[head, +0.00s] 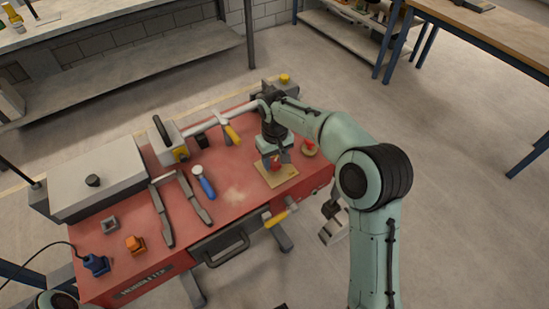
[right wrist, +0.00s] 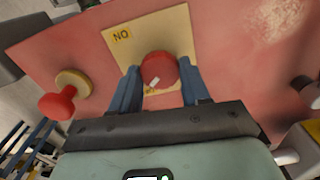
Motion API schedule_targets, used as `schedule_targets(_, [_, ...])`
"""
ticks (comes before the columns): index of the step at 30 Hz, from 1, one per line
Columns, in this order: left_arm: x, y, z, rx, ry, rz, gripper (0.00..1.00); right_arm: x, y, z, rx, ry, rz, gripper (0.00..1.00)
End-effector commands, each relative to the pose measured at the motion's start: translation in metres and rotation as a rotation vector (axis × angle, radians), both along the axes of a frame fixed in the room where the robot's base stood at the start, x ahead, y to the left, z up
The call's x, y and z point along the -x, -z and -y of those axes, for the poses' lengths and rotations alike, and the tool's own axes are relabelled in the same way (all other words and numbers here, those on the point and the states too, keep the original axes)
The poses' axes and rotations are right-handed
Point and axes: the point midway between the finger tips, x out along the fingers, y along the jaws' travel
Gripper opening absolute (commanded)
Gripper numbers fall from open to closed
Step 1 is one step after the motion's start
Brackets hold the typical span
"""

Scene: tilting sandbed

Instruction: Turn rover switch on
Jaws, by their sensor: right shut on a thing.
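The rover's red top panel (head: 235,190) lies below me in the head view. A red round switch knob (right wrist: 159,70) stands on a yellow plate (right wrist: 117,50) that has a small label, which looks like ON upside down. The plate also shows in the head view (head: 283,180). My right gripper (head: 276,160) is over this plate, with its blue fingers on either side of the knob, shut on it. My left gripper is not in view.
A second red knob on a round tan base (head: 310,149) is beside the plate. Open floor lies to the right.

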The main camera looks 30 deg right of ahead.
Motion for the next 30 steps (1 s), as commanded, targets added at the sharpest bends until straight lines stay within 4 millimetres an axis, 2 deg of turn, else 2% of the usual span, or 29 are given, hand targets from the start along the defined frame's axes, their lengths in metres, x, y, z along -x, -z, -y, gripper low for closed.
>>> schedule_targets(30, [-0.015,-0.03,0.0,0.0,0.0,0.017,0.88,0.0,-0.001,0.0,0.001,0.929,0.001,0.16])
